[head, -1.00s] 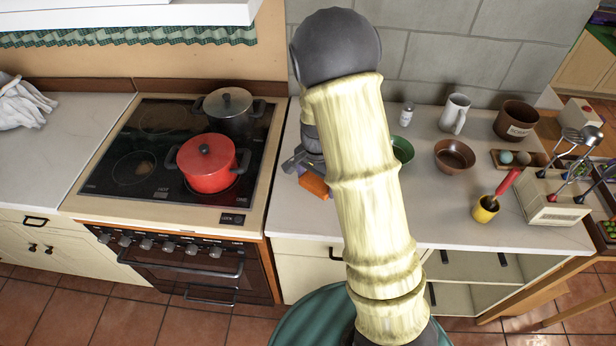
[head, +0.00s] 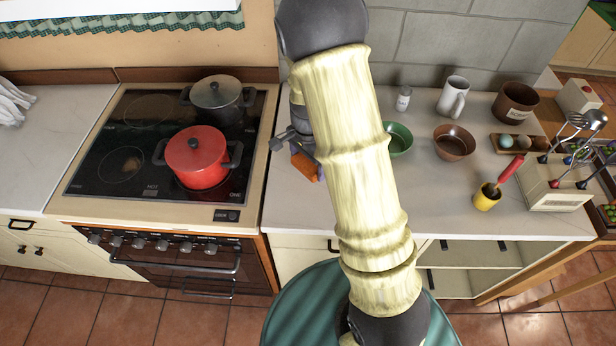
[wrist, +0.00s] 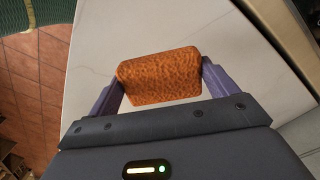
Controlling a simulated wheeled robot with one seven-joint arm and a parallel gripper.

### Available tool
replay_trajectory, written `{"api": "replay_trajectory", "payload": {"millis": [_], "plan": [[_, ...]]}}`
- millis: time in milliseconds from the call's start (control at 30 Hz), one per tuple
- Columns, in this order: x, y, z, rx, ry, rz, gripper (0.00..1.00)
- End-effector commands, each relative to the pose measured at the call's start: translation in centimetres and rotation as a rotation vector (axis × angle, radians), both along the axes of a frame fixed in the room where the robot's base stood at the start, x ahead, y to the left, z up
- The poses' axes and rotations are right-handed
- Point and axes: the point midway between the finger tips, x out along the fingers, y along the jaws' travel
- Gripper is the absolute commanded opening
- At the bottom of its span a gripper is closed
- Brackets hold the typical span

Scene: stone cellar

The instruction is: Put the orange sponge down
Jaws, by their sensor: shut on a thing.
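The orange sponge (head: 305,167) is held by my gripper (head: 301,158) over the white counter (head: 286,212), just right of the stove. In the wrist view the orange sponge (wrist: 160,76) sits between the two purple-grey fingers of my gripper (wrist: 160,82), which touch its two ends. Bare white counter (wrist: 100,30) shows beyond it. I cannot tell how far above the counter the sponge is. My arm hides part of the counter in the head view.
Left of my gripper is a black stovetop (head: 110,150) with a red pot (head: 196,157) and a grey pot (head: 217,98). To the right are a green bowl (head: 399,139), a brown bowl (head: 455,142) and a yellow cup (head: 487,199). The counter's front edge is close.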

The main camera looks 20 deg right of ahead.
Motion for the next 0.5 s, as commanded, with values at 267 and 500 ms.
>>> {"api": "replay_trajectory", "payload": {"millis": [267,500], "plan": [[0.0,0.0,-2.8,0.000,-0.001,0.001,0.64],[0.0,0.0,-2.9,0.000,-0.001,0.001,0.64]]}}
